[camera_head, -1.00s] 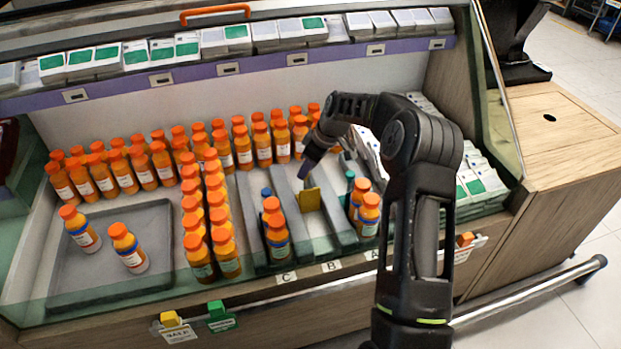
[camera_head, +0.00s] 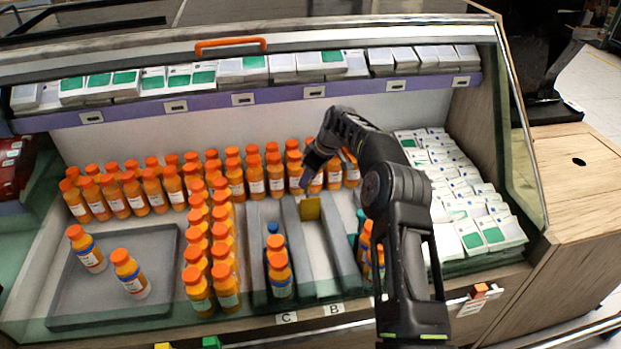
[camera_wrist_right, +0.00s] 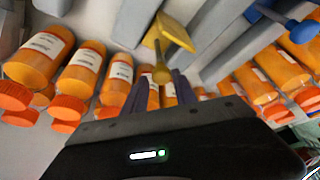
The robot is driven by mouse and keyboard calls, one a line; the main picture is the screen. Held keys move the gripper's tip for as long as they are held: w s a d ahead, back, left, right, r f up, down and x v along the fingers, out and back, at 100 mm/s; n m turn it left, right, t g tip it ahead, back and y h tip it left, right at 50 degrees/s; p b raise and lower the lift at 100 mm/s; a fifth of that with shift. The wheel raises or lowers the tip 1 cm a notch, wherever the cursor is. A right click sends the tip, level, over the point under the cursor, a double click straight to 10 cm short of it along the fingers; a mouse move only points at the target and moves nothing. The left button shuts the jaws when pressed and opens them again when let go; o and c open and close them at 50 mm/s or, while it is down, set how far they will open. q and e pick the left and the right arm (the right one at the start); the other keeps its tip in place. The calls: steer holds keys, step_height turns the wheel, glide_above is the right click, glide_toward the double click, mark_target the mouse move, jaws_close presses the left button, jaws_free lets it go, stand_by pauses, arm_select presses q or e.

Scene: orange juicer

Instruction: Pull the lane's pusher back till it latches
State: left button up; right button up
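The yellow pusher (camera_head: 311,208) stands toward the back of the lane labelled B (camera_head: 334,309). That lane is empty of bottles in front of it. My right gripper (camera_head: 304,178) is just behind and above the pusher plate. In the right wrist view, the yellow pusher plate (camera_wrist_right: 175,32) has a round knob (camera_wrist_right: 160,73) on a stem. My right fingertips (camera_wrist_right: 159,84) are on either side of the knob, with narrow gaps showing, so they look open around it. Contact with the knob cannot be told. My left gripper is not in view.
Grey lane dividers (camera_head: 300,245) flank the pusher. Lane C holds orange bottles (camera_head: 280,272) and a blue pusher (camera_head: 272,228). Bottle rows stand behind and left. A grey tray (camera_head: 75,270) holds two bottles. White boxes (camera_head: 470,235) fill the right side; a shelf (camera_head: 250,98) overhangs the back.

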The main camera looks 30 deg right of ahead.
steer(key=o, duration=0.4)
steer(key=shift+c, duration=0.2)
steer(key=v, duration=0.7)
steer(key=shift+r, duration=0.35)
